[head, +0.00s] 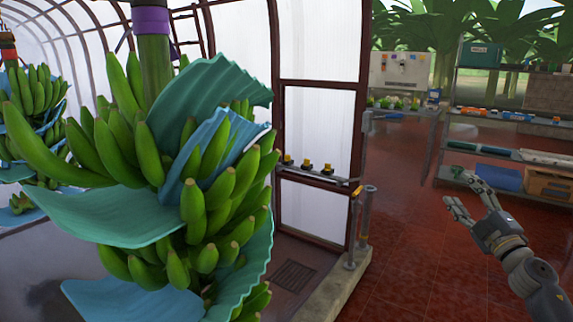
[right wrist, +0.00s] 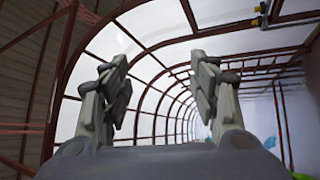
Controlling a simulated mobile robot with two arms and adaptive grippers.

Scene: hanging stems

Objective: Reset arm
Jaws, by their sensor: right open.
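My right gripper (head: 468,196) is raised at the right side of the head view, with its fingers spread and nothing between them. It is well apart from the hanging banana stem. In the right wrist view the same gripper (right wrist: 160,95) shows two parted fingers, with the arched greenhouse roof and wall behind them. My left gripper is not in view. A large stem of green bananas (head: 215,190) hangs at the left of the head view, with teal padding sheets (head: 110,215) between its hands and a purple band (head: 150,20) around its stalk.
A second banana stem (head: 35,95) hangs at the far left. A metal rack (head: 505,155) with boxes stands at the right rear. A rail with yellow-black parts (head: 307,168) crosses a framed panel in the middle. Red tiled floor (head: 400,240) lies open between.

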